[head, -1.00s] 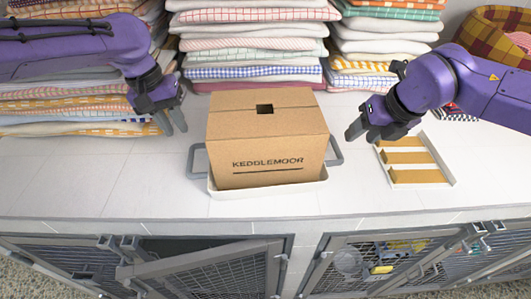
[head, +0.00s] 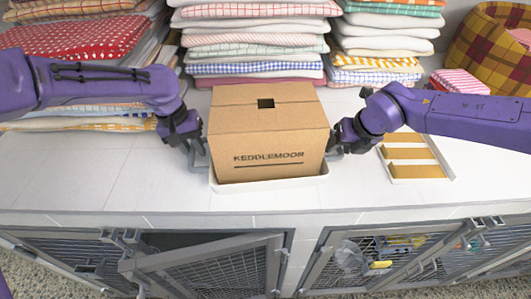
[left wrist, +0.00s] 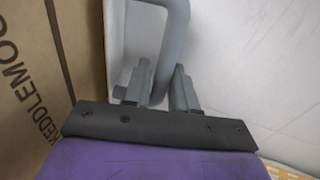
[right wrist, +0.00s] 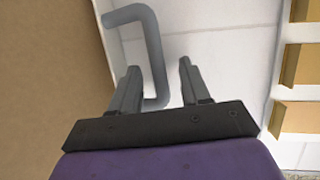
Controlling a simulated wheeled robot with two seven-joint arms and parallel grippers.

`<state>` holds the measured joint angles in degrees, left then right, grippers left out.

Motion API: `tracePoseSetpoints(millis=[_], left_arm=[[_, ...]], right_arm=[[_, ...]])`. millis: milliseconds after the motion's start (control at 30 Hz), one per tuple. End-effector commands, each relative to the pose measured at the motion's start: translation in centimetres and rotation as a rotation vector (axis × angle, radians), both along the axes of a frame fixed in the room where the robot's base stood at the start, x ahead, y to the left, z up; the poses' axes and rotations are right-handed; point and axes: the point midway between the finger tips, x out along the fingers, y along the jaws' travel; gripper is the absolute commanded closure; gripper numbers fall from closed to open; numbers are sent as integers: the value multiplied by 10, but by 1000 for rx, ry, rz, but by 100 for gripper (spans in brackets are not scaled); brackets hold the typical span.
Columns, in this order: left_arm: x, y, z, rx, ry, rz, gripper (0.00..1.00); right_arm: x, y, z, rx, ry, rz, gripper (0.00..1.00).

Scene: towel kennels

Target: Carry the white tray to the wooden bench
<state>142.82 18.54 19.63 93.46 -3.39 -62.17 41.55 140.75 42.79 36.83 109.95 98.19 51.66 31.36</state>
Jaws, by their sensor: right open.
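The white tray (head: 270,187) sits on the tiled counter with a cardboard box (head: 268,135) marked KEDDLEMOOR standing in it. Its grey handles stick out at the left and right sides. My left gripper (head: 197,152) is at the left handle; in the left wrist view the handle (left wrist: 178,25) runs down between its parted fingers (left wrist: 160,82). My right gripper (head: 338,147) is at the right handle; in the right wrist view its open fingers (right wrist: 158,85) stand on either side of the handle's outer bar (right wrist: 153,45). No wooden bench shows.
Stacks of folded towels (head: 255,50) stand behind the box. A white divided tray with tan strips (head: 413,155) lies to the right. A plaid basket (head: 490,50) is at the back right. Wire kennel doors (head: 205,270) are below the counter; the left one stands ajar.

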Motion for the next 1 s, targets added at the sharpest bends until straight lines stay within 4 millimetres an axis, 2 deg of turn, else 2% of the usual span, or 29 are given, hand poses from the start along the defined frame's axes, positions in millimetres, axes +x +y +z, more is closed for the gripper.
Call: tracePoseSetpoints(millis=[100,167,200,233,267,667,1000], left_arm=[[0,0,0,0,0,0,74],[0,0,0,0,0,0,94],[0,0,0,0,0,0,100],[0,0,0,0,0,0,100],[0,0,0,0,0,0,100],[1,0,5,-1,-2,0,100],[1,0,43,-1,-2,0,100]], right_arm=[[0,0,0,0,0,0,54],[0,0,0,0,0,0,73],[0,0,0,0,0,0,86],[0,0,0,0,0,0,96],[0,0,0,0,0,0,100],[0,0,5,0,-2,1,100],[0,0,43,0,-2,0,100]])
